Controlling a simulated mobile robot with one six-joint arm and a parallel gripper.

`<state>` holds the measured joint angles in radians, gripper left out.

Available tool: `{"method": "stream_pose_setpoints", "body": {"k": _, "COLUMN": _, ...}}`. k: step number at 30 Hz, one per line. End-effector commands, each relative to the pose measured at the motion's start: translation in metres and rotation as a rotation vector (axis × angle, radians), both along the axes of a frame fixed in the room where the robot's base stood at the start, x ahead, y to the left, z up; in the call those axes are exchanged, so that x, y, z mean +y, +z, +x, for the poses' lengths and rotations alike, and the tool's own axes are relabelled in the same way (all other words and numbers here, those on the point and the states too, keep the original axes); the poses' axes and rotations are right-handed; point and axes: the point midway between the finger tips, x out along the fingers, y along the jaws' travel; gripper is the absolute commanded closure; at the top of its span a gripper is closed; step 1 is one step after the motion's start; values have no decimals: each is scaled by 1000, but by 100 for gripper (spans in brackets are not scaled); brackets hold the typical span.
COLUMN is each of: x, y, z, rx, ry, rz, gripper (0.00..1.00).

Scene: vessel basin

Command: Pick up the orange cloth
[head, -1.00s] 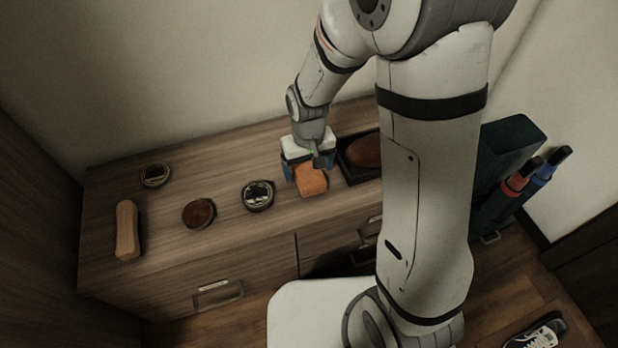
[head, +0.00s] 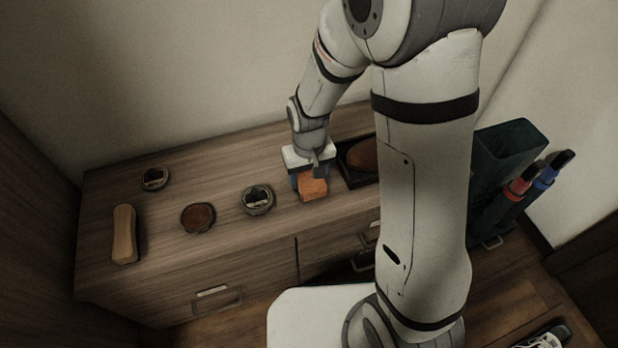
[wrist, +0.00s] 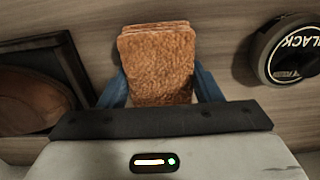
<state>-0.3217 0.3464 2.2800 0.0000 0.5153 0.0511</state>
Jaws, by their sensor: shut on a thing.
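The orange cloth (head: 312,188) is a small folded block on the wooden cabinet top. In the wrist view the cloth (wrist: 158,62) fills the space between two blue fingers. My gripper (head: 309,180) points down over the cloth and is shut on it. In the wrist view my gripper (wrist: 165,88) has a finger on each side of the cloth. I cannot tell whether the cloth is clear of the surface.
A dark tray (head: 347,178) with a brown item is close on the right. A round black tin (head: 257,199), a brown tin (head: 197,218), another tin (head: 155,179) and a wooden brush (head: 124,234) are to the left. The cabinet top (head: 225,180) is clear between them.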

Motion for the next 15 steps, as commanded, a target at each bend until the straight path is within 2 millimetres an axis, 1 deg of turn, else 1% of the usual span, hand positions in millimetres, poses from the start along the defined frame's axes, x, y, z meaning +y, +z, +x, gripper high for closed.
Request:
{"method": "stream_pose_setpoints", "body": {"k": 5, "x": 0, "y": 1, "z": 0, "rx": 0, "ry": 0, "rz": 0, "gripper": 63}}
{"method": "stream_pose_setpoints", "body": {"k": 8, "x": 0, "y": 10, "z": 1, "rx": -2, "ry": -1, "rz": 1, "gripper": 63}}
{"method": "stream_pose_setpoints", "body": {"k": 11, "x": 0, "y": 28, "z": 1, "rx": -4, "ry": -1, "rz": 1, "gripper": 63}}
{"method": "stream_pose_setpoints", "body": {"k": 15, "x": 0, "y": 58, "z": 1, "rx": -5, "ry": -2, "rz": 1, "gripper": 63}}
